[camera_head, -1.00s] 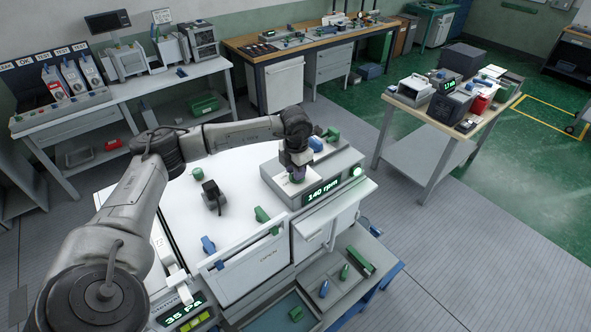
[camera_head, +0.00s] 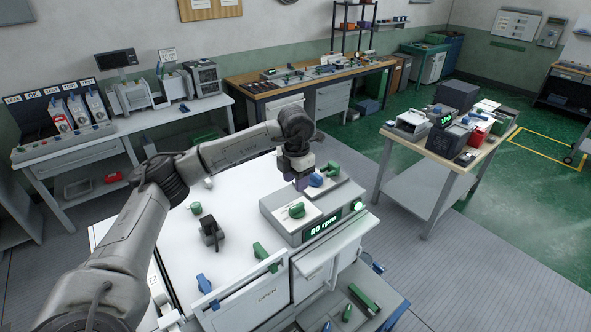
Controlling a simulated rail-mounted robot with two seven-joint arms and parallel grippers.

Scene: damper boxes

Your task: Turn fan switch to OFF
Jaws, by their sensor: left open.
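The fan unit is a grey box (camera_head: 272,208) with a green readout (camera_head: 323,227) showing 80 rpm and a lit green lamp (camera_head: 358,206) at its right end. A green knob (camera_head: 297,210) sits on the white plate on its top; it looks like the fan switch, but its markings are too small to read. My left gripper (camera_head: 302,184) points down just behind this knob, apart from it, open and empty. My right gripper is not in view.
A black handle (camera_head: 210,232), a green lever (camera_head: 268,256) and a blue lever (camera_head: 203,284) stand on the white bench top. A panel marked OPEN (camera_head: 250,302) is at the front. A cluttered table (camera_head: 445,150) stands at the right, with clear floor between.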

